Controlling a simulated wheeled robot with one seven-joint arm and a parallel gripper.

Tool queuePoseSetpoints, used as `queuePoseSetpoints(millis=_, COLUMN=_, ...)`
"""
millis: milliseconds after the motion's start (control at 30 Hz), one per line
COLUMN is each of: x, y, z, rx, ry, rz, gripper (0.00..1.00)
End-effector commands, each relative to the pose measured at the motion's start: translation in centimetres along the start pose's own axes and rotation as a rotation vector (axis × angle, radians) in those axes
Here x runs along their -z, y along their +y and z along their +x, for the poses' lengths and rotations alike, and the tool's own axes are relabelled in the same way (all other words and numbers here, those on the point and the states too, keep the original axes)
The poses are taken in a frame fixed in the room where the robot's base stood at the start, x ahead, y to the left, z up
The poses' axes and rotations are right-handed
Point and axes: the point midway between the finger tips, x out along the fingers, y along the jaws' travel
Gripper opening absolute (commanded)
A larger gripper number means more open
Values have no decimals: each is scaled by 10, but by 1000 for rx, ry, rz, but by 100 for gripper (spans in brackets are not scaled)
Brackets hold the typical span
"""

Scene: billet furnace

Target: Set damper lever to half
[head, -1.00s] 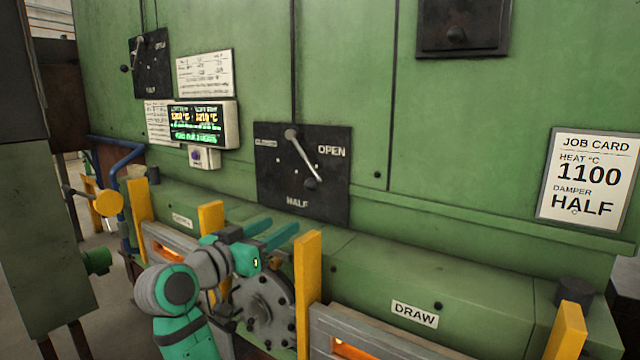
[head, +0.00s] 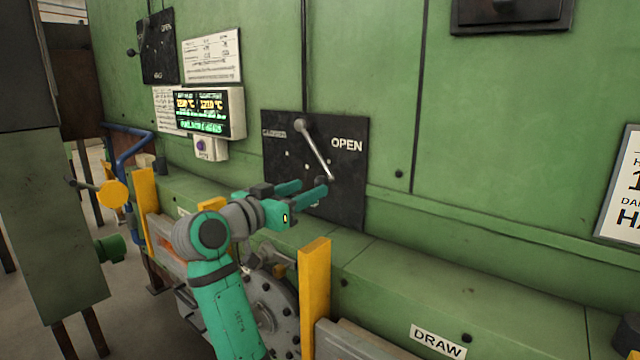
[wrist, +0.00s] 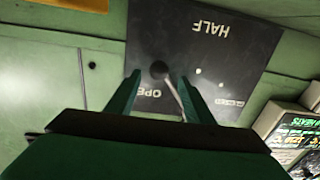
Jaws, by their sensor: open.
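The damper lever (head: 316,153) is a light grey rod with a dark ball knob on its lower end. It hangs from a pivot at the top of a black plate (head: 350,190) marked CLOSED left and OPEN right. The rod slants down and right, between OPEN and the bottom of the plate. My gripper (head: 306,189) is open in front of the plate's lower part, at the knob. In the wrist view the plate is upside down, HALF is readable, and the knob (wrist: 160,70) appears between the open fingertips (wrist: 160,78). Contact cannot be told.
A ledge (head: 420,235) runs below the plate. A yellow post (head: 314,290) stands to the right of my arm. A lit display (head: 204,112) is on the wall left of the plate. The job card (head: 620,190) is cut off at the right edge.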

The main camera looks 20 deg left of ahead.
Motion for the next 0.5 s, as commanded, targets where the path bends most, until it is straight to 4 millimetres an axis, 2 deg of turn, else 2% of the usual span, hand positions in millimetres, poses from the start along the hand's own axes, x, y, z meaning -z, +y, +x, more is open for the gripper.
queuePoseSetpoints(millis=33, x=-1, y=3, z=12, rx=-6, ry=-2, rz=-1, gripper=48)
queuePoseSetpoints(millis=200, x=-1, y=0, z=38, rx=-1, ry=-2, rz=-1, gripper=48)
queuePoseSetpoints(millis=500, x=-1, y=-3, z=60, rx=5, ry=-2, rz=0, gripper=48)
